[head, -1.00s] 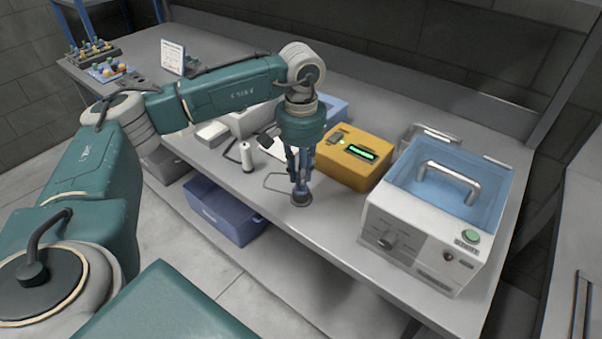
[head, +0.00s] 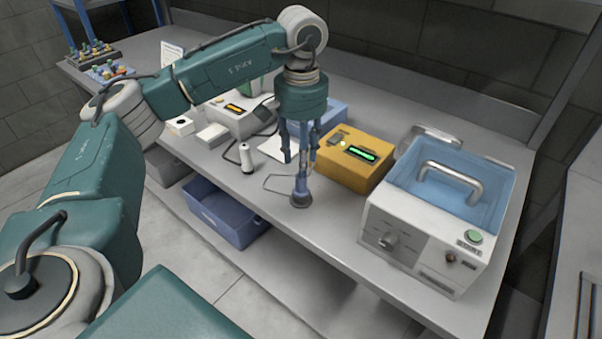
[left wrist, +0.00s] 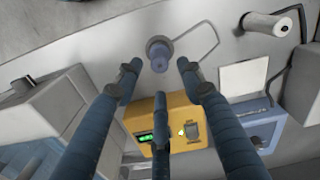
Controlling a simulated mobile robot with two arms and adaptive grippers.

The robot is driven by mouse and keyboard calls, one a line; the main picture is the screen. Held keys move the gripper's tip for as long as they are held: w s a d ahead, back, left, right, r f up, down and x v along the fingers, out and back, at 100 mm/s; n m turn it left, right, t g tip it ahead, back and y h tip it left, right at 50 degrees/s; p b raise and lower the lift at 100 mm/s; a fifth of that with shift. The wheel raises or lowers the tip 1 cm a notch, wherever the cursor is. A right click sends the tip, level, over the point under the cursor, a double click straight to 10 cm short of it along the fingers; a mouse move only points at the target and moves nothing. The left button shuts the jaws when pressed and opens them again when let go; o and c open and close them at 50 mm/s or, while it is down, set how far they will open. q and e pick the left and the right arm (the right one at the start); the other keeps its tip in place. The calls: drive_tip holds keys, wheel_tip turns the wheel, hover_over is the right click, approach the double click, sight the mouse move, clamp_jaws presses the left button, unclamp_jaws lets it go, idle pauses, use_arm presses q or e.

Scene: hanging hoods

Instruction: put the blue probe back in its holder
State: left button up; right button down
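The blue probe (head: 301,184) stands upright in a dark round holder (head: 300,201) near the front edge of the bench. In the left wrist view the probe (left wrist: 160,58) shows from above, with the dark round rim around its foot. My left gripper (head: 299,158) points straight down above the probe. Its fingers are spread, with a gap between them, and hold nothing. In the left wrist view the fingertips lie to either side of the probe and apart from it. My right gripper is not in view.
A thin wire loop (head: 268,190) lies by the holder. A white spool (head: 246,158) stands to its left. A yellow meter (head: 343,172) is behind right, and a white bath with blue lid (head: 420,254) is farther right. A blue bin (head: 215,222) sits on the lower shelf.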

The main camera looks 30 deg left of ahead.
use_arm(q)
wheel_tip(320, 180, up, 6)
idle(0.7)
